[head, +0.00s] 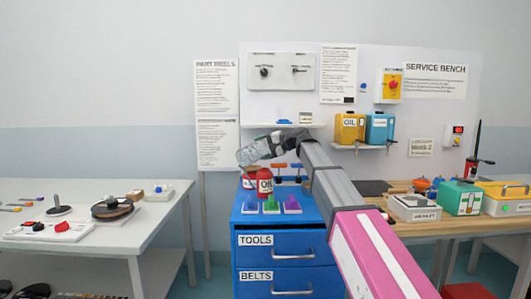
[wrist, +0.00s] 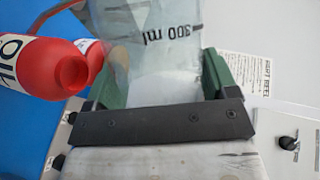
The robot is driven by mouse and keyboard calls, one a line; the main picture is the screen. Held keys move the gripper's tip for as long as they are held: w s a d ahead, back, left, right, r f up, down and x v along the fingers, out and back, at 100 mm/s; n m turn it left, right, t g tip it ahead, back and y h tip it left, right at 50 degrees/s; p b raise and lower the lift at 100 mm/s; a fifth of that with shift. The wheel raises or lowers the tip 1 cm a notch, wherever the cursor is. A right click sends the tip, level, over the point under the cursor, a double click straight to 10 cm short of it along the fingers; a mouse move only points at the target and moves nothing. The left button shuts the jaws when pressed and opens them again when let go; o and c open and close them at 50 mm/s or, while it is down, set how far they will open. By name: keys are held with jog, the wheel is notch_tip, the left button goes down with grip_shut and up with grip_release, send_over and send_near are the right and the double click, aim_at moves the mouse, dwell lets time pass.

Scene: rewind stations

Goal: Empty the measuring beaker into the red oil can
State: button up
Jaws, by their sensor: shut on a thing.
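The clear measuring beaker (head: 254,152) is tipped well over to the left, above the blue cabinet. My gripper (head: 279,139) is shut around it. In the wrist view the beaker (wrist: 152,45), marked 300 ml, sits between my green fingers (wrist: 165,82); I cannot tell how much liquid is inside. The red oil can (head: 265,182), with a white OIL label, stands upright on the cabinet below the beaker. It also shows close beside the beaker in the wrist view (wrist: 68,72). I cannot tell whether the beaker's mouth is over its opening.
A second red container (head: 249,182) stands beside the oil can. Green and purple pieces (head: 271,204) sit in front on the blue cabinet (head: 238,218). Yellow (head: 349,128) and blue (head: 378,130) cans stand on a wall shelf. A white table (head: 150,222) is at left.

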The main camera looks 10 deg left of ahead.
jog(key=r+n+h, duration=0.1)
jog(key=s+r+n+t, duration=0.1)
jog(key=r+n+t+h, duration=0.1)
jog(key=r, duration=0.1)
jog(key=shift+s+a+n+h, duration=0.3)
jog(key=shift+s+a+n, duration=0.05)
jog(key=shift+a+n, duration=0.05)
jog(key=shift+s+a+r+n+t, duration=0.15)
jog(key=shift+r+n+t, duration=0.1)
jog(key=shift+n+t, duration=0.2)
jog(key=shift+s+r+n+t+h, duration=0.1)
jog(key=shift+s+n+t+h, duration=0.15)
jog(key=shift+n+t+h, duration=0.7)
jog(key=shift+a+f+n+t, duration=0.1)
jog(key=shift+f+n+t, duration=0.3)
jog(key=shift+n, duration=0.5)
jog(key=shift+w+f+n+t+h, duration=0.1)
jog(key=shift+f+n+t+h, duration=0.1)
jog(key=shift+n+t+h, duration=0.2)
